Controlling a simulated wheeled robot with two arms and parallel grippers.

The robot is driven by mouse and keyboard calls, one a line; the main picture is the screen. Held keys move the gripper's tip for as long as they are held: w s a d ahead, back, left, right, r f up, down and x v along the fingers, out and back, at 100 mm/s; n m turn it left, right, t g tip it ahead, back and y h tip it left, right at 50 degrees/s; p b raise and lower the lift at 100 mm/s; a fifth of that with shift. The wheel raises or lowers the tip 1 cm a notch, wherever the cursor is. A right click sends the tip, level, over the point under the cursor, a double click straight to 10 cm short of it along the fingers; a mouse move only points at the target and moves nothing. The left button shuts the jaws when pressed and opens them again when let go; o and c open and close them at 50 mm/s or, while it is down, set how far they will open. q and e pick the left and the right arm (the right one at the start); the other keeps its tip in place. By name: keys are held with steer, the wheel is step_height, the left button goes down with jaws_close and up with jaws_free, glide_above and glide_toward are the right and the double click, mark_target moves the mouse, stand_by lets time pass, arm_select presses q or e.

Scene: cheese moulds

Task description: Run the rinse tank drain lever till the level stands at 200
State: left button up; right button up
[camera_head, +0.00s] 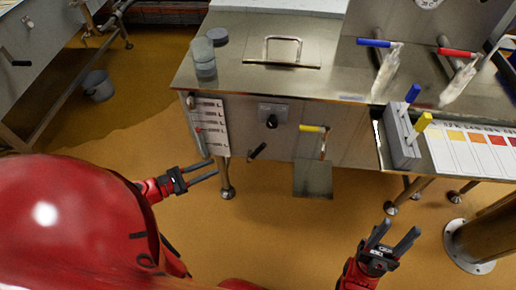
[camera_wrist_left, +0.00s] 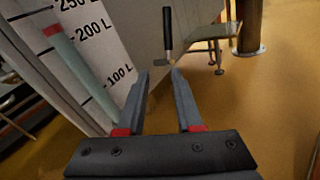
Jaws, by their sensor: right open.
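The rinse tank (camera_head: 340,150) is the steel cabinet under the counter. Its white level scale (camera_head: 210,125) is on the left front; the left wrist view shows the scale (camera_wrist_left: 103,45) with 250, 200 and 100 L marks and a pale green sight tube (camera_wrist_left: 80,65). A red marker (camera_wrist_left: 52,30) is on the tube near the upper marks; I cannot read the exact level. A black-handled lever (camera_head: 257,150), likely the drain lever, juts from the lower front. My left gripper (camera_head: 197,174) is open and empty, with the lever (camera_wrist_left: 167,28) beyond its fingertips. My right gripper (camera_head: 393,238) is open and empty.
A yellow-handled lever (camera_head: 313,128) and a black knob (camera_head: 271,122) are on the same front. Blue (camera_head: 374,42) and red (camera_head: 457,52) handles are on the counter. A column base (camera_head: 470,248) stands at right. Floor in front is clear.

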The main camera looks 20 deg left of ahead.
mark_target(255, 152)
arm_select(q)
steer(key=shift+m+h, duration=0.5)
steer(key=shift+h, duration=0.1)
steer(key=b+x, duration=0.1)
steer(key=x, duration=0.4)
steer(key=s+d+r+b+x, duration=0.1)
steer(key=x, duration=0.5)
steer(key=r+b+x, duration=0.1)
steer(key=x, duration=0.5)
steer(key=shift+s+d+b, duration=0.25)
steer(key=shift+s+b, duration=0.05)
jaws_close()
